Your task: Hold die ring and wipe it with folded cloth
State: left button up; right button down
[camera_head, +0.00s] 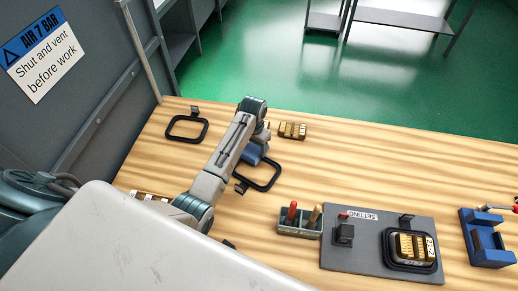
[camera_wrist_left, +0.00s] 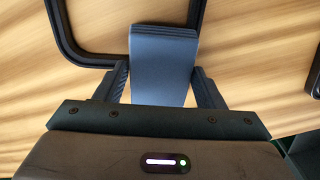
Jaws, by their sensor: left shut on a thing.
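A folded blue cloth (camera_head: 252,154) is held between the fingers of my left gripper (camera_wrist_left: 163,88); in the left wrist view the cloth (camera_wrist_left: 163,60) shows as a flat slate-blue pad. The cloth is over or beside the far edge of a black rounded ring (camera_head: 272,181) with a small tab; I cannot tell whether they touch. That ring also shows in the wrist view (camera_wrist_left: 62,38). A second black ring (camera_head: 172,137) lies empty at the far left. Another black ring (camera_head: 391,262) surrounds brass blocks on the grey setting plate. My right gripper is not in view.
A brass block (camera_head: 292,130) lies behind the cloth. A holder (camera_head: 299,227) with red and tan handles stands beside the grey plate (camera_head: 345,262). A blue stand (camera_head: 485,239) is at the right. The wooden table (camera_head: 370,160) is clear at back right.

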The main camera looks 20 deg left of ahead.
pick_arm(q)
jog(key=shift+w+a, duration=0.1)
jog(key=shift+a, duration=0.95)
jog(key=shift+w+r, duration=0.1)
jog(key=shift+r, duration=2.9)
jog(key=shift+r, duration=0.1)
notch_tip(320, 180, up, 3)
jog(key=shift+f, duration=0.1)
